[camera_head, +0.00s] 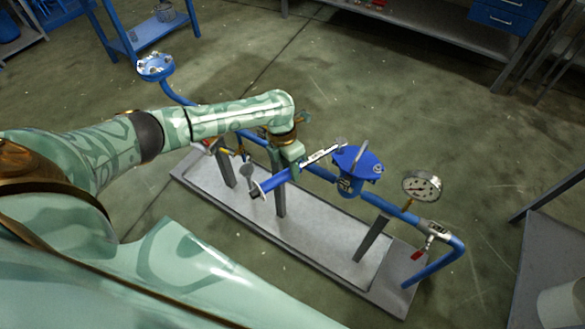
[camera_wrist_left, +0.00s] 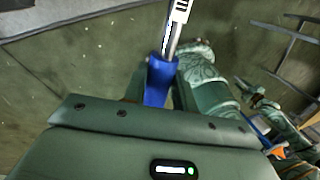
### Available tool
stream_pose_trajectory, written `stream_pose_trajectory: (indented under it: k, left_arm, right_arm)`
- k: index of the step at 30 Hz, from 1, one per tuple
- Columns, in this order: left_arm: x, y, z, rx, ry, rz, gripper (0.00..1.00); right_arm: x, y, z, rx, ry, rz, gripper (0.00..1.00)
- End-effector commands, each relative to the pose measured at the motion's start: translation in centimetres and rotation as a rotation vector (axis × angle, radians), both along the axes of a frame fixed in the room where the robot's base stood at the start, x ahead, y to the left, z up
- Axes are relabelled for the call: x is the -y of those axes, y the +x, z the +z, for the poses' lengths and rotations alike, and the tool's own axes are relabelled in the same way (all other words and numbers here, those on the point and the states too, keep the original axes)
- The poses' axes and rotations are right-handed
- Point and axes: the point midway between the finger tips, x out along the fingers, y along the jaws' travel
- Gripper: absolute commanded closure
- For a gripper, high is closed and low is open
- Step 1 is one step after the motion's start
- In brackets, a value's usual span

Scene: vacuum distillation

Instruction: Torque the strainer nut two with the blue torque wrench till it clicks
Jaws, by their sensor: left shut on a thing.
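My left gripper (camera_head: 293,166) is shut on the blue torque wrench (camera_head: 274,182) by its blue handle, over the pipe rig. The silver shaft points right and up to the wrench's head, which is at the left rim of the blue strainer lid (camera_head: 357,161). I cannot tell whether the head sits on a nut. The strainer nuts are too small to tell apart, and nut two cannot be picked out. In the left wrist view the wrench's blue handle (camera_wrist_left: 160,82) and silver shaft stick out beyond the gripper.
The blue pipe (camera_head: 320,173) runs over a grey base plate (camera_head: 320,245) on posts. A pressure gauge (camera_head: 422,186) and a red-handled valve (camera_head: 419,254) stand right of the strainer. A flange (camera_head: 155,66) is at the upper left. The floor around is open.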

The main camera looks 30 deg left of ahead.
Motion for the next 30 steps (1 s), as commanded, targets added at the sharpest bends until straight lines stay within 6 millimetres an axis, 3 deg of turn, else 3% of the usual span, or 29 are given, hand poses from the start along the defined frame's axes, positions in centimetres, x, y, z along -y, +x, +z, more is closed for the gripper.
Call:
stream_pose_trajectory:
  k: [4, 18, 30]
  left_arm:
    - [0.4, -0.1, 0.3, 0.002, -0.002, 0.01, 1.0]
    - [5.6, -1.5, 0.5, 0.001, -0.004, 0.321, 1.0]
    - [9.6, -1.6, 0.3, 0.001, -0.002, 0.551, 1.0]
  right_arm:
    - [0.0, 0.1, 0.4, 0.002, 0.0, 0.0, 0.7]
    - [0.0, 0.9, 4.2, 0.022, 0.0, 0.0, 0.7]
    - [0.0, 1.2, 6.0, 0.029, 0.0, 0.0, 0.7]
